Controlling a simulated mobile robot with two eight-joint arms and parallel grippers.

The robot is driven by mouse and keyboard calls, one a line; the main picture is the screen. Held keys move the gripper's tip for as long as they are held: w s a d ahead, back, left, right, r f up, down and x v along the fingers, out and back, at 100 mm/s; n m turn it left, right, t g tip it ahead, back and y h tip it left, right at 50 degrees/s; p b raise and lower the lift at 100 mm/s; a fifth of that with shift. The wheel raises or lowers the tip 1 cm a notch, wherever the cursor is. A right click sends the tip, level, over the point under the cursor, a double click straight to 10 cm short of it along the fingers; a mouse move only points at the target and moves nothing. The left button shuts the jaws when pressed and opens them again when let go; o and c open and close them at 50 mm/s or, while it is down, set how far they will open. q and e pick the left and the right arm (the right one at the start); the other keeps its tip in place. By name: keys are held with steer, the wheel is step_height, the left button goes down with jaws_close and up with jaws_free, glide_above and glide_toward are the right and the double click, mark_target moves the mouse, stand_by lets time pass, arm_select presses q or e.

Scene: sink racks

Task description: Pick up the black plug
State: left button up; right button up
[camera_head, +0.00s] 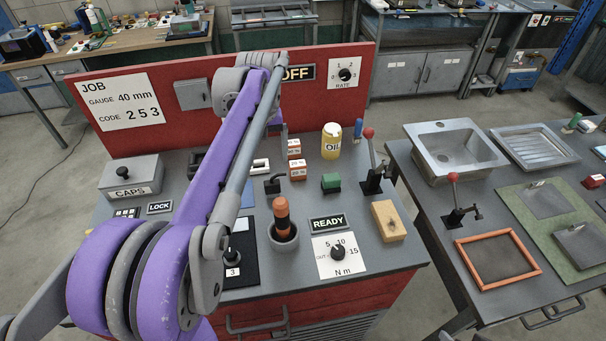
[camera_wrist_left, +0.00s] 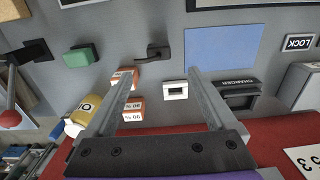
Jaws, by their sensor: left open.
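A small black elbow-shaped piece (camera_head: 272,185) stands on the grey bench top. It may be the black plug, but I cannot tell for sure. In the left wrist view it (camera_wrist_left: 156,52) lies beyond the fingertips, apart from them. My left gripper (camera_wrist_left: 161,76) is open and empty, its fingers pointing over the bench. A white-framed socket (camera_wrist_left: 174,90) shows between the fingers, and also in the head view (camera_head: 261,165). A black charger holder (camera_wrist_left: 240,98) is beside the right-hand finger. In the head view my left arm hides part of the bench. My right gripper is not in view.
Orange-and-white boxes (camera_head: 298,169), a yellow oil can (camera_head: 331,141) and a green block (camera_head: 331,182) stand right of the elbow piece. An orange-handled tool (camera_head: 282,214) stands in a cup in front. A red back panel (camera_head: 190,125) closes the rear.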

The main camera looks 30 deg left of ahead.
arm_select(q)
steer(key=shift+w+f, duration=0.1)
steer(key=shift+w, duration=0.3)
glide_above(272, 182)
steer(key=f, duration=0.4)
steer(key=shift+s+a+f, duration=0.1)
steer(key=shift+a+f, duration=0.1)
steer(key=shift+a, duration=0.15)
steer(key=shift+f, duration=0.55)
steer(key=f, duration=0.5)
steer(key=shift+d, duration=0.3)
steer(key=shift+r, duration=0.1)
jaws_close()
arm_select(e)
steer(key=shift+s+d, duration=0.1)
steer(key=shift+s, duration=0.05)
